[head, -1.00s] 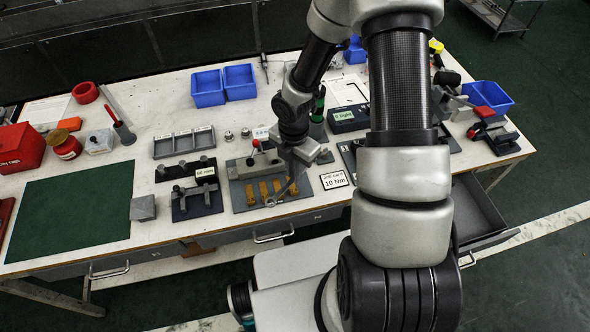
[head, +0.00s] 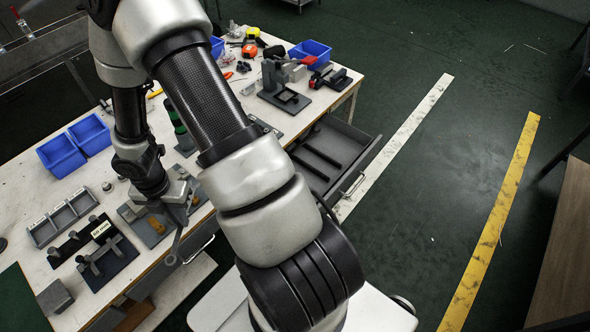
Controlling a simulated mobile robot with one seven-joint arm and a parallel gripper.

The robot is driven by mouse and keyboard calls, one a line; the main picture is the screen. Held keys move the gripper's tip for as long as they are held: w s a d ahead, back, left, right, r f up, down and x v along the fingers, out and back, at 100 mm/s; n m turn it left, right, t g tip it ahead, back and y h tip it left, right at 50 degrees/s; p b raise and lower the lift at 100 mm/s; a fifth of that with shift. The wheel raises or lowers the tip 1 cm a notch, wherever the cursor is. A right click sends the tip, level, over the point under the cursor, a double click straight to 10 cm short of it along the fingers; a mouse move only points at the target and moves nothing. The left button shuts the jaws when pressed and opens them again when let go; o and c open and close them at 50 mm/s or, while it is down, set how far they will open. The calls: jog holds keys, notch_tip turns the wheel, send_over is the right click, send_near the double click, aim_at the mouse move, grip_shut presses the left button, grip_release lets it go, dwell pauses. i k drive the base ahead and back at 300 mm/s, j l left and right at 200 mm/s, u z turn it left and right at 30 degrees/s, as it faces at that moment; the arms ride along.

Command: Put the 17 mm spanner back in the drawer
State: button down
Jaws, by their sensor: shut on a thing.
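My gripper (head: 184,200) is shut on a grey spanner (head: 176,243), low over the bench's front edge in the head view. The spanner hangs down at a slant, with its ring end lowest. Its size marking cannot be read, and its upper part is hidden in the jaws. The grey drawer (head: 352,176) under the bench stands open, to the right of my gripper and apart from it. Dark bars or dividers show inside it. My arm covers part of its left side.
A plate with yellow-brown pieces (head: 156,224) lies just left of my gripper. The floor right of the drawer is clear.

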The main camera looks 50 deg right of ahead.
aim_at(323, 164)
jog(key=k+l+z, duration=0.15)
jog(key=l, duration=0.25)
jog(key=k+l+z, duration=0.15)
jog(key=l, duration=0.25)
jog(key=l+z, duration=0.3)
jog(key=l, duration=0.7)
jog(key=k, duration=0.05)
